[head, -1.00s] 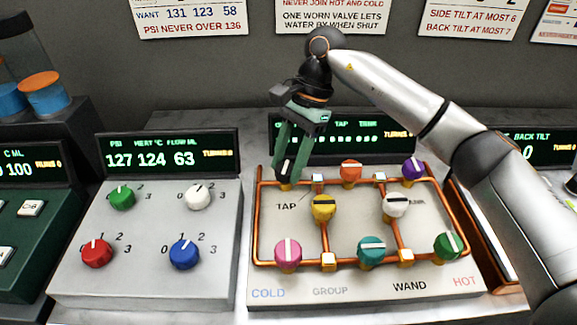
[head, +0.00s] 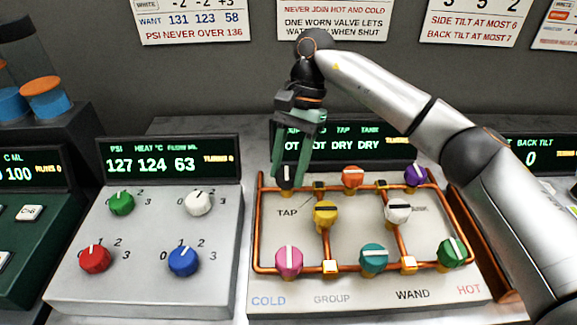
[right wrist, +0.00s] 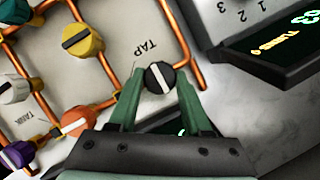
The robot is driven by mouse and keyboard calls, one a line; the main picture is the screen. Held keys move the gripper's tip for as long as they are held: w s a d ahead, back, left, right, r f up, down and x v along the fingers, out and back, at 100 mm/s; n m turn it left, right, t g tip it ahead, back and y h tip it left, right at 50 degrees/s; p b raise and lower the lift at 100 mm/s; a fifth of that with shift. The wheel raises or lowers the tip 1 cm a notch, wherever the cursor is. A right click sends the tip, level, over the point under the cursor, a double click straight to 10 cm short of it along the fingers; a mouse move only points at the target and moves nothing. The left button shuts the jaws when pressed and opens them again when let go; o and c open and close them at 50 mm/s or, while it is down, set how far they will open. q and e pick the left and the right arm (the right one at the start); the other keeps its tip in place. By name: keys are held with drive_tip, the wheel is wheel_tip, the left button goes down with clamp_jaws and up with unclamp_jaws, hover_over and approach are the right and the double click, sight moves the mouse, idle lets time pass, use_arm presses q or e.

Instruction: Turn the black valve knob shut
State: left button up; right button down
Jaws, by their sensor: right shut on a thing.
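The black valve knob (head: 286,178) is at the back left corner of the copper-piped valve panel (head: 350,292), above the TAP label. In the head view its white stripe looks roughly upright, and the fingers partly cover it. It shows clearly in the right wrist view (right wrist: 159,77), where its stripe is slanted. My right gripper (head: 290,180) reaches down from above with a green finger on each side of the knob. It is shut on the knob, as the right wrist view (right wrist: 160,85) also shows. My left gripper is out of view.
Orange (head: 352,177), yellow (head: 325,214) and several other coloured knobs share the panel. The display (head: 350,143) behind it partly reads DRY DRY. A grey dial box (head: 143,285) stands to the left. My right arm passes over the panel's right side.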

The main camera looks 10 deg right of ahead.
drive_tip(key=shift+c, duration=1.7)
unclamp_jaws()
use_arm(q)
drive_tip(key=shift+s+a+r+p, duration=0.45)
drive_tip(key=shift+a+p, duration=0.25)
drive_tip(key=shift+p, duration=0.35)
use_arm(e)
drive_tip(key=v, duration=1.2)
drive_tip(key=shift+r, duration=0.3)
drive_tip(key=shift+s, duration=0.1)
